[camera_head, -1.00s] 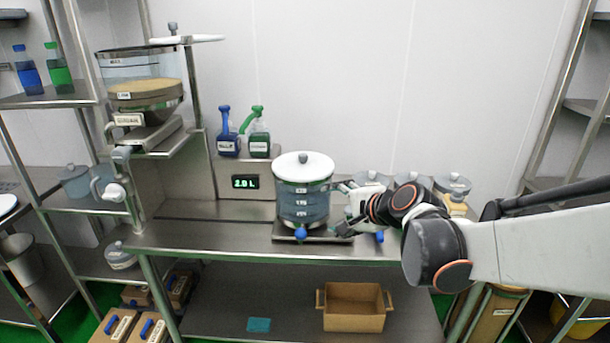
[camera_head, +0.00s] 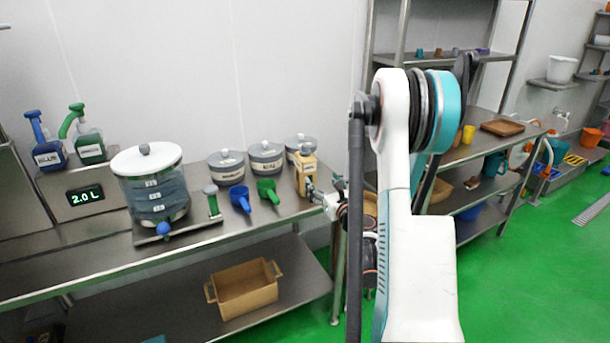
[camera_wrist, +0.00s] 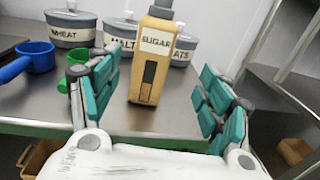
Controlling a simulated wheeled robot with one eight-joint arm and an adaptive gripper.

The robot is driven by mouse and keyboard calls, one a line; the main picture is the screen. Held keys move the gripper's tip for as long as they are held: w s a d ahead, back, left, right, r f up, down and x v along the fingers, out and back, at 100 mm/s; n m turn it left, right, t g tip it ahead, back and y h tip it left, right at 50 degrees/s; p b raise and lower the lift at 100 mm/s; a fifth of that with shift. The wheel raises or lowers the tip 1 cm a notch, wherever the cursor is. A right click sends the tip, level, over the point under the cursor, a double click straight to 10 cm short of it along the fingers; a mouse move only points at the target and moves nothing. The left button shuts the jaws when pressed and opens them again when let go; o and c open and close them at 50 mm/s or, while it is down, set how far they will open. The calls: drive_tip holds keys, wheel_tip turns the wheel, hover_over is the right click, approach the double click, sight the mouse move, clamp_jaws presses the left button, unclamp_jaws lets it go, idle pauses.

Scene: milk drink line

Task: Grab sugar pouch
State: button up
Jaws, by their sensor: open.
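The sugar pouch (camera_wrist: 150,70) is a tan, upright container with a white SUGAR label and a grey cap, standing near the table's front right edge. It also shows in the head view (camera_head: 306,170), at the right end of the table. My gripper (camera_wrist: 160,100) is open, its teal-padded fingers spread left and right with the pouch between and ahead of them. The fingers do not appear to touch it. In the head view my gripper (camera_head: 318,196) is small, just right of the pouch and partly hidden by my arm.
Lidded grey pots (camera_wrist: 70,28) stand behind the pouch. Blue (camera_wrist: 28,60) and green (camera_wrist: 76,62) scoops lie to its left. A clear white-lidded tank (camera_head: 150,185) stands further left. Green floor lies open at right.

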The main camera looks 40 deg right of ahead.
sight(312, 171)
drive_tip(key=p+x, duration=0.2)
drive_tip(key=x, duration=0.1)
drive_tip(key=p+x, duration=0.3)
drive_tip(key=shift+w+r, duration=0.2)
drive_tip(key=shift+w, duration=0.15)
drive_tip(key=shift+w+d+f, duration=0.1)
drive_tip(key=shift+w+d, duration=0.1)
drive_tip(key=shift+w, duration=0.3)
drive_tip(key=x, duration=0.1)
drive_tip(key=b+x, duration=0.1)
drive_tip(key=x, duration=0.2)
drive_tip(key=shift+w+a, duration=0.1)
drive_tip(key=shift+a, duration=0.25)
drive_tip(key=shift+w+d+b, duration=0.25)
drive_tip(key=shift+w+b, duration=0.1)
drive_tip(key=shift+w, duration=0.25)
drive_tip(key=shift+r, duration=0.2)
drive_tip(key=shift+c, duration=0.6)
drive_tip(key=c, duration=1.5)
drive_tip(key=shift+r, duration=0.1)
